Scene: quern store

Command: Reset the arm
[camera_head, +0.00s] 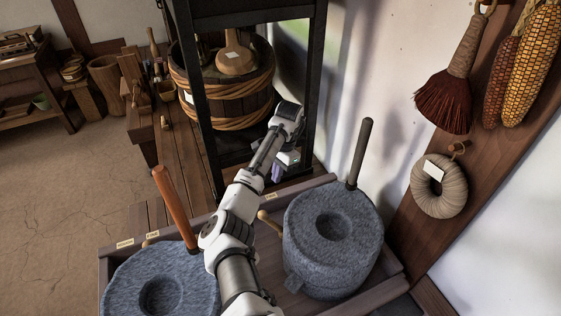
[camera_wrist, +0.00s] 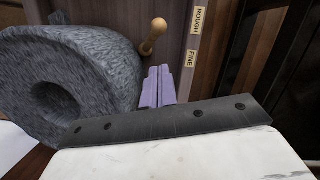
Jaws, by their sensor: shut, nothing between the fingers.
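My gripper (camera_head: 277,173) hangs at the end of my outstretched arm, beyond the far rim of the wooden tray in the head view. Its two purple fingers (camera_wrist: 158,87) lie side by side in the wrist view, shut with nothing between them. A grey stone quern (camera_head: 362,228) with a dark upright handle (camera_head: 360,152) stands to the right of my arm. Another stone quern (camera_head: 135,279), with an orange-brown handle (camera_head: 175,205), stands to the left, partly cut off by the frame. In the wrist view a stone quern (camera_wrist: 105,62) and a wooden knob (camera_wrist: 153,36) show near the fingers.
The wooden tray (camera_head: 386,290) surrounds both querns. A black frame (camera_head: 204,140) and a rope-bound wooden tub (camera_head: 225,101) stand behind my gripper. A brush (camera_head: 446,103), corn cobs (camera_head: 533,65) and a rope coil (camera_head: 438,190) hang at right. Open floor (camera_head: 60,190) lies at left.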

